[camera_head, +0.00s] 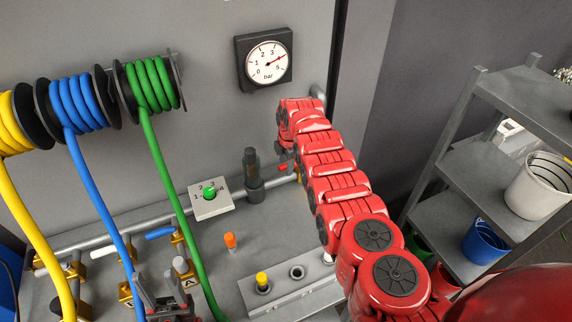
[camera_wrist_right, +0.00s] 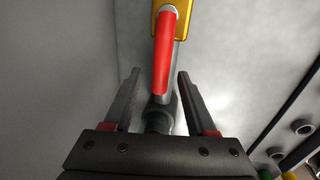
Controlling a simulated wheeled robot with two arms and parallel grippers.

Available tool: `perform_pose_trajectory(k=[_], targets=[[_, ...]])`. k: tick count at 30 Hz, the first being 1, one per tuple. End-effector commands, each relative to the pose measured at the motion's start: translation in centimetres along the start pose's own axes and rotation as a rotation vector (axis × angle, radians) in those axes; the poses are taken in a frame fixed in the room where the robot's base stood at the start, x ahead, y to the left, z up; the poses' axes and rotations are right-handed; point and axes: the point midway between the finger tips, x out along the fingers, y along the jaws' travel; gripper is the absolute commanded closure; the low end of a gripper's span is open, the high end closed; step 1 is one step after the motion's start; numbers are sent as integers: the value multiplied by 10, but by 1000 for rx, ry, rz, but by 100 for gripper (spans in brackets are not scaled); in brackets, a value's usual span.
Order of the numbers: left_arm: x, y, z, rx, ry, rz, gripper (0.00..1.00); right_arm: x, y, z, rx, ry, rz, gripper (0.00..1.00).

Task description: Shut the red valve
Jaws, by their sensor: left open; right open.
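The red valve's handle (camera_wrist_right: 163,55) is a red lever below a yellow valve body (camera_wrist_right: 172,8) in the right wrist view. A small part of the red handle (camera_head: 284,167) shows in the head view beside my right arm. My right gripper (camera_wrist_right: 158,76) is open, and the lever's lower end lies between its two fingers in the picture. I cannot tell whether they touch it. My red right arm hides most of this gripper and the valve body in the head view. My left gripper (camera_head: 168,302) is open at the bottom, among the hoses.
A pressure gauge (camera_head: 266,61) on the wall has its needle above 3. Yellow, blue and green hoses hang from reels across the left side. A dark cylinder (camera_head: 252,174) stands left of the red handle. A dial plate (camera_head: 211,198) and a grey shelf (camera_head: 470,160) flank my right arm.

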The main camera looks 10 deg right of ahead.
Motion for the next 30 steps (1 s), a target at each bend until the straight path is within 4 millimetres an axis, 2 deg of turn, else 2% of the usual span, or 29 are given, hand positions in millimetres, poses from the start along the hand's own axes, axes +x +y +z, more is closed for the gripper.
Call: perform_pose_trajectory(k=[1,9,11,30], targets=[[0,0,0,0,0,0,50,0,0,0,0,0,0,43],[0,0,0,0,0,0,50,0,0,0,0,0,0,92],[0,0,0,0,0,0,50,0,0,0,0,0,0,100],[0,0,0,0,0,0,50,0,0,0,0,0,-1,100]])
